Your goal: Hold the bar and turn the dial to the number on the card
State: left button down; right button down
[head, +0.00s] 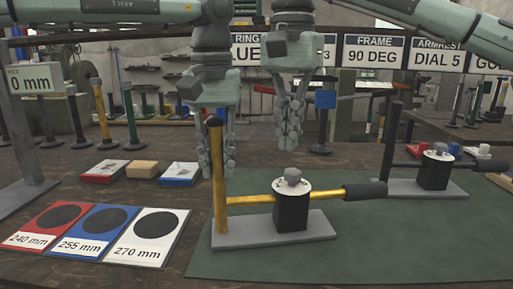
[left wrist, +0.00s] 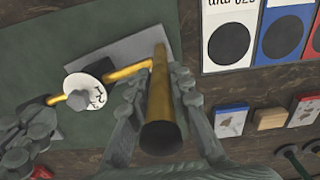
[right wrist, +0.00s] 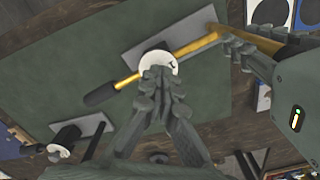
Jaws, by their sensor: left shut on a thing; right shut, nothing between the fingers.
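A yellow upright bar (head: 219,185) with a dark top stands on a grey base plate (head: 270,232). My left gripper (head: 216,150) is shut on this bar, which also shows between the fingers in the left wrist view (left wrist: 160,95). A white dial (head: 278,188) with a grey knob sits on a black block; its marks are too small to read in the head view. My right gripper (head: 290,135) is shut and empty just above the knob; in the right wrist view its fingertips overlap the dial (right wrist: 172,66). The card (head: 437,53) reads "ARMREST DIAL 5".
A yellow lever with a black grip (head: 365,190) reaches right from the block. A second, black fixture (head: 436,168) stands to the right. Red, blue and white cards (head: 150,252) lie at the left front. The green mat (head: 400,245) is clear in front.

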aim_at(288, 173)
jog(key=shift+f, duration=3.05)
jog(key=shift+w+d, duration=0.45)
jog(key=shift+w, duration=0.2)
jog(key=shift+w+a, duration=0.1)
jog(key=shift+a, duration=0.15)
jog(key=shift+s+a+r, duration=0.1)
jog(key=shift+s+a, duration=0.2)
jog(key=shift+a, duration=0.05)
notch_tip(288, 173, up, 6)
jog(key=shift+s+f, duration=0.1)
